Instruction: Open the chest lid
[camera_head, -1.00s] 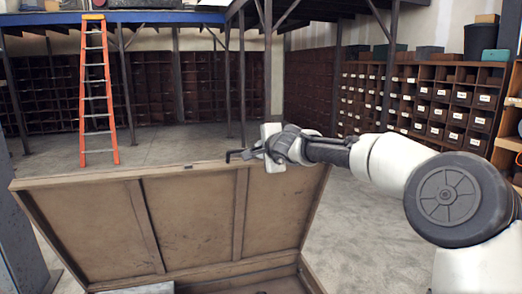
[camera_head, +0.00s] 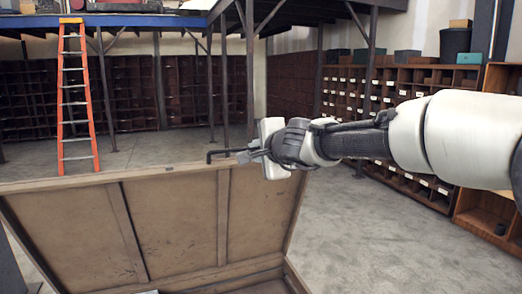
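The wooden chest's lid (camera_head: 170,225) stands raised and tilted back, its panelled inner face toward me. A small part of the chest's body (camera_head: 262,284) shows at the bottom edge; most of it is out of frame. My gripper (camera_head: 212,156) is at the end of my arm, which reaches in from the right. It is just above the lid's top edge, near its right part. I cannot tell whether it touches the lid. The fingers are seen from the side, so their opening is unclear.
An orange ladder (camera_head: 77,95) stands behind the chest at the left. Dark shelving (camera_head: 130,90) lines the back wall, and labelled wooden cubbies (camera_head: 400,85) stand at the right. Metal posts (camera_head: 250,70) hold up a blue platform. Concrete floor (camera_head: 345,235) is clear right of the chest.

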